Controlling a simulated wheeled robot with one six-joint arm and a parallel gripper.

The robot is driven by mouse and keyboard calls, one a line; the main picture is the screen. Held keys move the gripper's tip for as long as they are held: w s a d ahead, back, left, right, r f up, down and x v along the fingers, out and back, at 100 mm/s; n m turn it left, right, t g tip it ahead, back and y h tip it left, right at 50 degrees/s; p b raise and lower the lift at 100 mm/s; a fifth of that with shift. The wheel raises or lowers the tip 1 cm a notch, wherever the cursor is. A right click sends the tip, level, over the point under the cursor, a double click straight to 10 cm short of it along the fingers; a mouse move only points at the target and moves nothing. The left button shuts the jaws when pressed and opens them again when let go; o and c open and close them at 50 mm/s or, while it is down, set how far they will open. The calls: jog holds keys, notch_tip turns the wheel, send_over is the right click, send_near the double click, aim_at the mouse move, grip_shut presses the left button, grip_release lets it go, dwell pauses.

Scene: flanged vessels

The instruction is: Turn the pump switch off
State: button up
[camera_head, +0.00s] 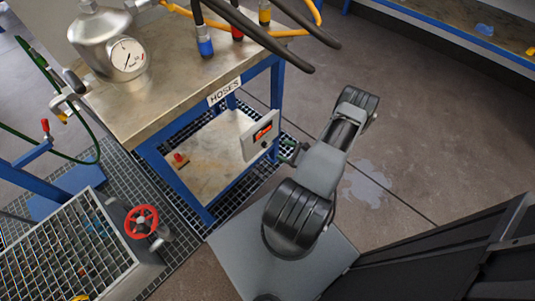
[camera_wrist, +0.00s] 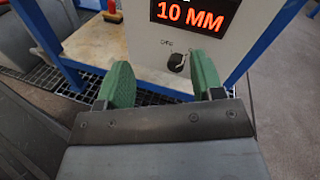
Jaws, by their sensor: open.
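The pump switch is a small black rotary knob (camera_wrist: 176,62) on the front of a light grey control box (camera_wrist: 205,50), below a display reading "10 MM" in orange-red. My gripper (camera_wrist: 160,85) has two green pads, open and empty. In the wrist view the knob appears between the pads, nearer the right one. I cannot tell whether the pads touch the box. In the head view my gripper (camera_head: 291,152) is beside the box.
The bench (camera_head: 160,105) carries a metal vessel with a gauge (camera_head: 127,58) and coloured hoses. A red valve wheel (camera_head: 141,221) stands at lower left. Bare floor (camera_head: 400,130) lies to the right.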

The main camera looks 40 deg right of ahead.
aim_at(267, 146)
notch_tip(267, 146, down, 8)
jog(key=s+m+t+h+b, duration=0.2)
jog(key=m+h, duration=0.2)
jog(key=h, duration=0.1)
jog(key=w, duration=0.4)
jog(key=w+a+b, duration=0.1)
jog(key=w, duration=0.3)
jog(key=w+b, duration=0.1)
jog(key=w, duration=0.3)
jog(key=shift+w+a+f, duration=0.1)
jog(key=shift+w+a, duration=0.05)
jog(key=shift+w, duration=0.05)
jog(key=shift+c, duration=0.2)
jog(key=c, duration=0.9)
